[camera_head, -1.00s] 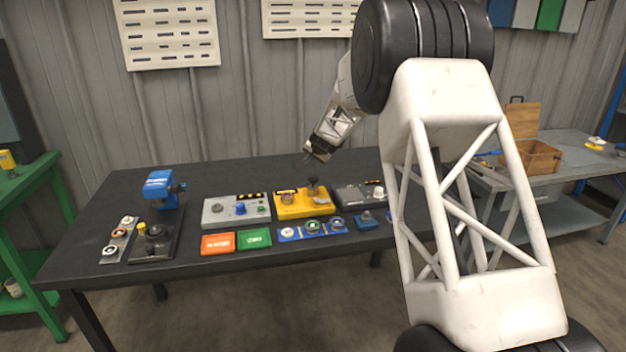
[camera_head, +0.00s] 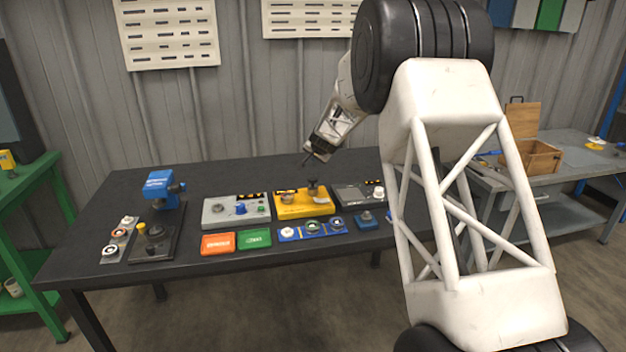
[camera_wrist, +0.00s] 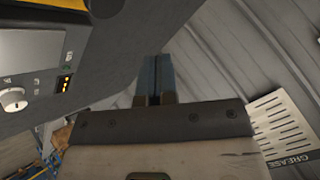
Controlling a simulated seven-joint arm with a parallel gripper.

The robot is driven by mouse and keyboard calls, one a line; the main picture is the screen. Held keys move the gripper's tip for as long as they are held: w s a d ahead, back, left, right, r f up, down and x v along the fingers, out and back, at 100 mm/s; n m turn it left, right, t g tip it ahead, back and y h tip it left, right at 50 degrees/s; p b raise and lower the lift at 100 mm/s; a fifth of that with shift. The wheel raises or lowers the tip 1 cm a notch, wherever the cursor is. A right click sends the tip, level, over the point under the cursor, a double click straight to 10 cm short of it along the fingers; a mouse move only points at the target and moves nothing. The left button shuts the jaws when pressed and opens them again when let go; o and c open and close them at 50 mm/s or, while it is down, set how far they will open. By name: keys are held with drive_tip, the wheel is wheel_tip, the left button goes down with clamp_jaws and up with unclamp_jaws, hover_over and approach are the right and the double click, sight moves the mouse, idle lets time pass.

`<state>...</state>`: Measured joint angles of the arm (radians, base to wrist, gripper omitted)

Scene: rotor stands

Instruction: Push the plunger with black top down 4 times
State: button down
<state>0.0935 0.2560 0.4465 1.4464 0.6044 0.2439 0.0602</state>
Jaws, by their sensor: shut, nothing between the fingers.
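A yellow box (camera_head: 303,208) sits near the middle of the black table, with a plunger with a dark top (camera_head: 313,184) standing on it, apparently the black-topped plunger. My gripper (camera_head: 307,161) is above and behind this box, clear of the plunger, pointing down and left. In the wrist view its two fingers (camera_wrist: 155,75) are together and empty. A yellow edge of the box (camera_wrist: 60,3) shows at the top left there; the plunger cannot be made out in that view.
A grey box (camera_head: 220,216) with a blue knob stands left of the yellow box; a dark box (camera_head: 352,195) with a white knob stands right. Orange (camera_head: 217,244) and green blocks (camera_head: 254,239) lie in front. A blue-headed press (camera_head: 160,185) stands at the left. The table's back is clear.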

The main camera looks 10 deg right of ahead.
sight(315, 178)
idle(0.4)
drive_tip(key=shift+r, duration=1.85)
drive_tip(key=shift+f, duration=0.2)
drive_tip(key=shift+f, duration=4.15)
